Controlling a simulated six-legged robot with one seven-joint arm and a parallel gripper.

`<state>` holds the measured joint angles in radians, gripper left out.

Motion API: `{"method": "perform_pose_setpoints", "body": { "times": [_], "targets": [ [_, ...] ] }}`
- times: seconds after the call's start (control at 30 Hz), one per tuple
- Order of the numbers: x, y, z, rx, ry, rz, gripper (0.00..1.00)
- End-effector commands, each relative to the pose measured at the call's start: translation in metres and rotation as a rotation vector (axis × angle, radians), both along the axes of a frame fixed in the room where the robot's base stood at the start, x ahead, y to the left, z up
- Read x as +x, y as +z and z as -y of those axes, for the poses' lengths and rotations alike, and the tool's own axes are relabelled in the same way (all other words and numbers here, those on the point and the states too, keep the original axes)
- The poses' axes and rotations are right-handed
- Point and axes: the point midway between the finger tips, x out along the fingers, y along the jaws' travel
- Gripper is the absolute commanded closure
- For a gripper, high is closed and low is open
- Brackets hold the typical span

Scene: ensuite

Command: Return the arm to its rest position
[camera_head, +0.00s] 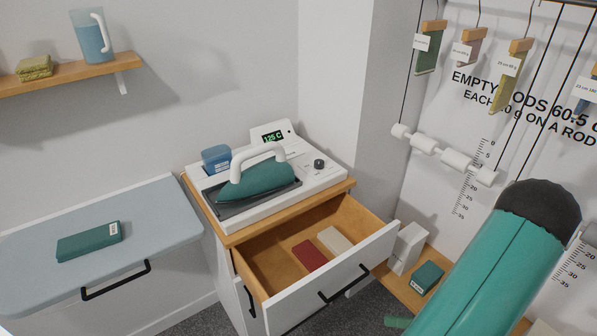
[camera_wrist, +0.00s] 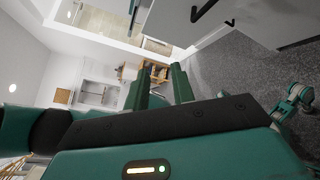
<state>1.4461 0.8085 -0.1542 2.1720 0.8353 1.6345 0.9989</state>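My arm, green with a dark rounded joint, rises across the lower right of the head view and covers part of the wall and shelf there. My gripper (camera_wrist: 158,75) shows in the wrist view as two green fingers on a dark bar. The fingers stand apart, with a gap between them and nothing held. In the head view the gripper itself cannot be made out; a small green piece at the bottom edge may be part of it.
An open wooden drawer (camera_head: 267,273) holds a red and a cream block. Above it, a green iron (camera_head: 264,183) rests on a white station (camera_head: 322,181). A blue-grey board (camera_head: 150,215) bears a green box (camera_head: 89,241). A low shelf (camera_head: 398,290) and hanging rods (camera_head: 445,152) are near my arm.

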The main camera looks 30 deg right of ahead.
Motion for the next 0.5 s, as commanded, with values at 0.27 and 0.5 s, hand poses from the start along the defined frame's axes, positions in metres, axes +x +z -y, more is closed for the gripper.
{"method": "perform_pose_setpoints", "body": {
  "times": [0.27, 0.5],
  "targets": [
    [0.057, 0.056, -0.043, -0.445, 0.483, 0.117, 0.75],
    [0.090, 0.097, -0.087, -0.807, 0.901, 0.305, 0.75]
  ]
}}
